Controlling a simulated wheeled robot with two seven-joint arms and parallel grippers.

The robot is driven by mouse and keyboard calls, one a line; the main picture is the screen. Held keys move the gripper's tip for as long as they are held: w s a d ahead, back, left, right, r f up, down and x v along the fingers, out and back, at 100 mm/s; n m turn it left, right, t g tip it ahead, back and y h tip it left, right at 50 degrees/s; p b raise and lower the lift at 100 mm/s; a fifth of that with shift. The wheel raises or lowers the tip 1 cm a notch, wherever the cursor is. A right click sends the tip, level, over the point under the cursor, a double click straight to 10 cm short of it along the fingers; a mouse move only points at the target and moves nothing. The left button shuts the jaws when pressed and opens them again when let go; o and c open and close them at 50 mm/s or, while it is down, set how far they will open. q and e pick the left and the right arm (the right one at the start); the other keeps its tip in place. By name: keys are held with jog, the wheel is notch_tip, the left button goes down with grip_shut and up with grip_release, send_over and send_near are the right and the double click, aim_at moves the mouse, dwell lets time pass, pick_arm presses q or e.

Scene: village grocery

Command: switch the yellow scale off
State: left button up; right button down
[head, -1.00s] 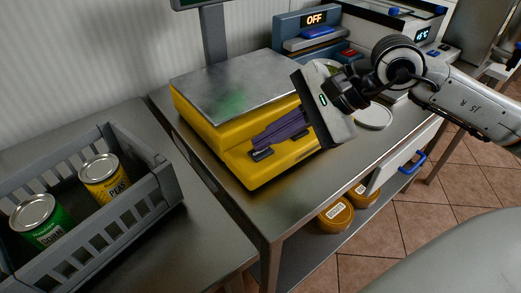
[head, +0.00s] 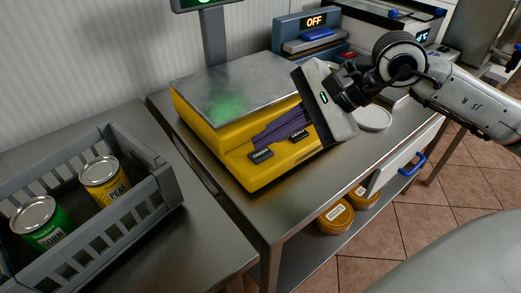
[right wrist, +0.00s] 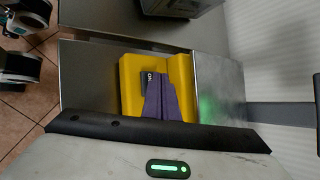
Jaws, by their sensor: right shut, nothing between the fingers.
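The yellow scale (head: 225,150) with a grey metal plate (head: 235,88) stands on the metal counter. Two dark labelled buttons show on its front, a left one (head: 261,154) and a right one (head: 299,135); their lettering is too small to read. Its post display (head: 205,3) is mostly cut off but shows a green light, mirrored on the plate. My right gripper (head: 254,143) is shut and empty, its purple fingers over the scale's front, near the left button. In the right wrist view the fingers (right wrist: 162,100) partly cover a dark button (right wrist: 150,78). Contact cannot be told. My left gripper is out of view.
A blue scale (head: 300,35) reading OFF stands behind, beside a white device (head: 370,25). A grey crate (head: 135,205) with a corn can (head: 40,222) and a peas can (head: 104,180) is at left. Yellow tubs (head: 335,217) sit on the lower shelf.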

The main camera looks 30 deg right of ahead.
aim_at(268, 155)
jog(key=shift+r, duration=0.1)
notch_tip(268, 155, up, 6)
jog(key=p, duration=0.3)
jog(key=shift+p, duration=0.4)
jog(key=shift+s, duration=0.1)
